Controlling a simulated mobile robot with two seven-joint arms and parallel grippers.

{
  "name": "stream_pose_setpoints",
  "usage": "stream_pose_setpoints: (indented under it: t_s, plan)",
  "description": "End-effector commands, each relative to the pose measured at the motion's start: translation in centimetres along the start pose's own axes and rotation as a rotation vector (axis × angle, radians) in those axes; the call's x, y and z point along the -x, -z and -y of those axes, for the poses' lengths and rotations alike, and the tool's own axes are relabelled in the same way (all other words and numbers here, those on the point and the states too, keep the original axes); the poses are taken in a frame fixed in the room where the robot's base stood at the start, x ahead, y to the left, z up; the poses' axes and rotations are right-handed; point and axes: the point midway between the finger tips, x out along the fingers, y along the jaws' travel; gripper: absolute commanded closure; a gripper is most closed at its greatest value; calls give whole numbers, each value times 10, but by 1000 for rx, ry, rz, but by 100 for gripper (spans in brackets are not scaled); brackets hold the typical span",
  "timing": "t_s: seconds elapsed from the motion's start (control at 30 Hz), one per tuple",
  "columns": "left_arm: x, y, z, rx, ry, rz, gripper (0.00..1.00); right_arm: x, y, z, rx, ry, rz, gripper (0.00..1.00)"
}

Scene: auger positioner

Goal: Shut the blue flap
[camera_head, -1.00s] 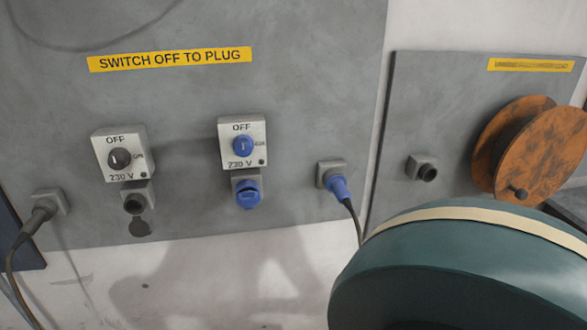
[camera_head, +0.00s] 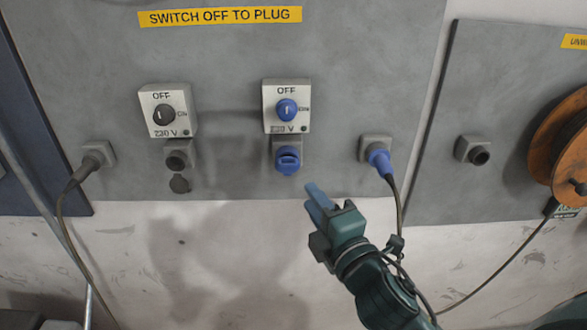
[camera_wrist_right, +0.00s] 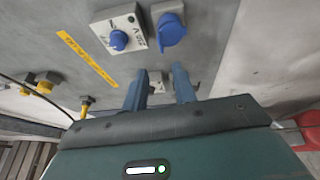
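The blue flap (camera_head: 287,166) is on the blue socket beneath the switch box with the blue knob. Its exact angle is too small to tell in the head view. The blue socket also shows in the right wrist view (camera_wrist_right: 171,32), near the top. My right gripper (camera_head: 314,196) is below and to the right of the blue socket, apart from it, with its blue fingers pointing up toward the panel. In the wrist view its fingers (camera_wrist_right: 160,75) are spread with nothing between them. My left gripper is in neither view.
A blue plug (camera_head: 379,160) with a hanging cable is right of the flap, close to my right gripper. A black socket (camera_head: 178,160) with its flap hanging down is to the left. The blue-knob switch box (camera_head: 286,108) is directly above.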

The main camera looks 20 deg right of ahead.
Motion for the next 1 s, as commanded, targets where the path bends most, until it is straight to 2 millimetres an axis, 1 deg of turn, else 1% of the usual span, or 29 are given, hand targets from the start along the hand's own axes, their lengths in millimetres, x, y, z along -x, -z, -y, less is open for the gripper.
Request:
stream_pose_setpoints:
  t_s: [0.03,0.2,0.3,0.43,0.6,0.87,1.0]
  plan:
    - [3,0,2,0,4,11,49,-13,0,-4,0,-3,0,73]
    - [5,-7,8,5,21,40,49,-49,0,-3,-3,0,1,73]
    - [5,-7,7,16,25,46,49,-67,0,-2,-3,0,0,73]
    - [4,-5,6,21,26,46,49,-84,0,0,-4,2,0,73]
    - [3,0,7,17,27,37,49,-94,1,0,-6,2,-2,73]
    - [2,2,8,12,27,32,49,-95,1,1,-6,3,-2,73]
    - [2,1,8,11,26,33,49,-95,1,1,-6,3,-2,82]
